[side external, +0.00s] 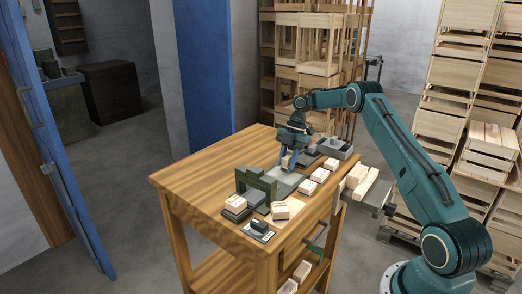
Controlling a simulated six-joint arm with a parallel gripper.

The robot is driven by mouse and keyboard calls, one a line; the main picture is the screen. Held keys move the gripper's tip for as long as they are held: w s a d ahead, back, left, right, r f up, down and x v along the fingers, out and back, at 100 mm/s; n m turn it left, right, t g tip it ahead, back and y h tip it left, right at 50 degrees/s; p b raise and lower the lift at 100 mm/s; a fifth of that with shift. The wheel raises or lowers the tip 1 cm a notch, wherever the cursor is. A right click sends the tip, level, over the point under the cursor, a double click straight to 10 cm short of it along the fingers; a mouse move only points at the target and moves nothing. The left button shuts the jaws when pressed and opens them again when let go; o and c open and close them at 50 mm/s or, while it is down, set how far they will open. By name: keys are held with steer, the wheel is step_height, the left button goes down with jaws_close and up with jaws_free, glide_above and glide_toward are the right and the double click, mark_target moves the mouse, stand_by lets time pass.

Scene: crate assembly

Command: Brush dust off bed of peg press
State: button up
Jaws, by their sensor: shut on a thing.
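The peg press (258,183) stands on the wooden bench, a dark green-grey frame. Its flat pale grey bed (285,185) extends to the right of the frame. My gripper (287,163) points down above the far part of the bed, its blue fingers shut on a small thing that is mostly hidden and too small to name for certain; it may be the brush. I cannot tell whether the held thing touches the bed. Dust on the bed is too fine to see here.
On the bench (200,175), several pale wooden blocks (320,175) lie right of the press. A grey tray (336,148) is at the far right. A small dark item (259,227) is in front. The bench's left side is clear. Stacked crates (465,100) stand behind my arm.

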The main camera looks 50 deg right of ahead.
mark_target(278, 176)
steer(key=shift+s+a+f, duration=0.1)
steer(key=shift+a, duration=1.9)
steer(key=shift+a+r, duration=0.15)
steer(key=shift+a, duration=0.8)
steer(key=shift+a+r, duration=0.1)
steer(key=shift+a, duration=0.85)
steer(key=shift+w+f, duration=0.2)
steer(key=shift+w, duration=0.5)
steer(key=shift+d, duration=0.1)
steer(key=shift+d+r, duration=0.15)
steer(key=shift+d, duration=1.75)
steer(key=shift+r, duration=0.15)
